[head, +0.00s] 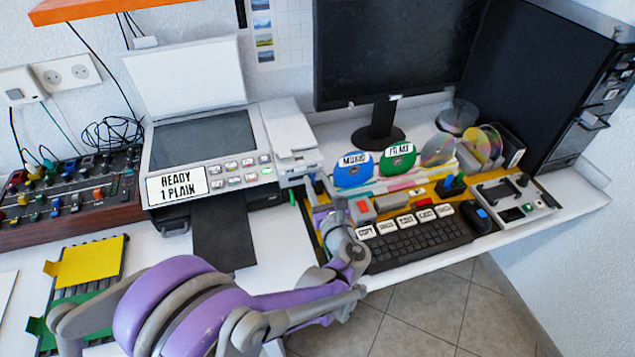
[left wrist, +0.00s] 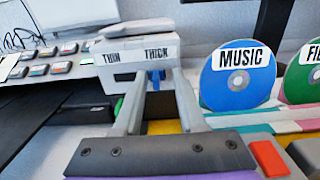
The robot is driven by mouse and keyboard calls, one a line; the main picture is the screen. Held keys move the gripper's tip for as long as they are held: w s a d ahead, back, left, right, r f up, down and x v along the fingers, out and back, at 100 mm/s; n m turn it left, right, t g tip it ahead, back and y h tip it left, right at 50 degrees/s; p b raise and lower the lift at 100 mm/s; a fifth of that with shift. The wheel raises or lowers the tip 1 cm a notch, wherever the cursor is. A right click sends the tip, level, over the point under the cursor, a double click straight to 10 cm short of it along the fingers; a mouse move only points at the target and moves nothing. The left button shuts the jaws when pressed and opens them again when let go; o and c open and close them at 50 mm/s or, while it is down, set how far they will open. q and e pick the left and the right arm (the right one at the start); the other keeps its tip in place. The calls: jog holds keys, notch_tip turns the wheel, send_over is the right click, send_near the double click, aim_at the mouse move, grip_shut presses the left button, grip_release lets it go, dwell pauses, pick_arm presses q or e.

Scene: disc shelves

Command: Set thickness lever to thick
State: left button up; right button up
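The thickness lever (left wrist: 155,77) is a small blue piece on the front of a white feeder unit (left wrist: 118,54) in the left wrist view. Labels THIN and THICK are printed above it, and the lever sits below THICK. My left gripper (left wrist: 158,76) is open, its two grey fingers reaching up to the unit on either side of the lever. I cannot tell whether a finger touches it. In the head view the feeder unit (head: 292,140) stands right of the scanner, with my left gripper (head: 314,190) just in front; the lever is not clear there. My right gripper is not in view.
The scanner (head: 208,142) with raised lid reads READY 1 PLAIN. Blue MUSIC (head: 353,170) and green discs stand close to the right of the feeder. A keyboard (head: 417,243) and labelled keys lie nearer the desk's front edge.

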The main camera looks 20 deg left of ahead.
pick_arm(q)
jog(key=v, duration=1.1)
jog(key=shift+p, duration=0.3)
jog(key=shift+w, duration=0.1)
